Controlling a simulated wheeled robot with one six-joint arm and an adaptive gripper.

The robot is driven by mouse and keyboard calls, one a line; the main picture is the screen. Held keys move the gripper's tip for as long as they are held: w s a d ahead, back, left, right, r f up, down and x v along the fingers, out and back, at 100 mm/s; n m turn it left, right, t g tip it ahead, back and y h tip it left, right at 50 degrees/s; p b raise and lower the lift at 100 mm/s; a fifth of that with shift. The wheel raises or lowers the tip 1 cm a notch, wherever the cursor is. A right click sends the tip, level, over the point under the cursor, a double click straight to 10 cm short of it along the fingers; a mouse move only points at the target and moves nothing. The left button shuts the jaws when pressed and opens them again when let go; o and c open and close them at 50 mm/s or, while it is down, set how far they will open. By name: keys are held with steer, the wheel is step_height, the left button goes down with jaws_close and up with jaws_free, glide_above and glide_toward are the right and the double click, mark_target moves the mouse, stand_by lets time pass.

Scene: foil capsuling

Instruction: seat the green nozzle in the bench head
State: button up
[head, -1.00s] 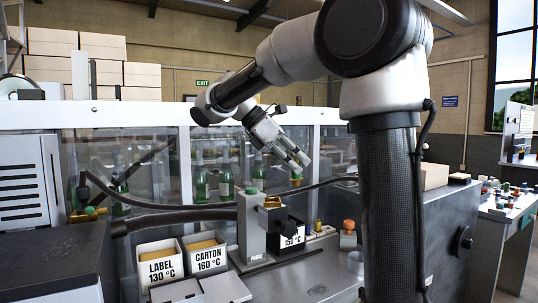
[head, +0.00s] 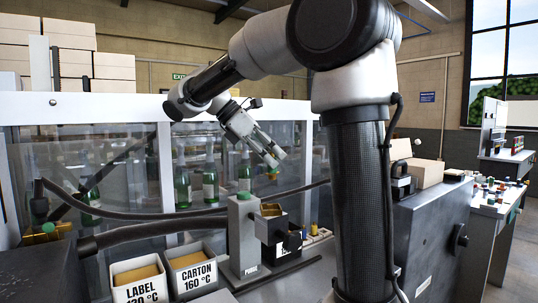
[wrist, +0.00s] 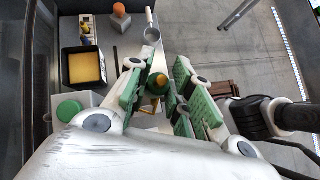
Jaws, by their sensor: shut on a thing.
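My gripper (wrist: 164,88) has green-padded fingers and is shut on the green nozzle (wrist: 157,84), a small green and brass piece between the pads in the wrist view. In the head view my gripper (head: 277,157) is raised above and to the right of the bench head. The bench head (head: 243,235) is a grey post with a green cap, marked PURGE, beside a dark heated block with an open brass-coloured pot (head: 271,210). The pot (wrist: 85,68) shows from above in the wrist view, and the green cap (wrist: 69,110) is below it.
White boxes marked LABEL (head: 139,291) and CARTON (head: 194,282) stand front left. Green bottles (head: 182,186) are behind a clear guard. A dark hose (head: 160,224) crosses behind the post. An orange knob (wrist: 120,9) and a metal cup (wrist: 152,36) lie beyond the gripper.

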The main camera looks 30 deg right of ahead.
mark_target(270, 174)
steer(key=shift+a, duration=0.15)
steer(key=shift+f, duration=3)
steer(key=shift+n, duration=0.3)
steer(key=shift+f, duration=2.15)
steer(key=o, duration=1)
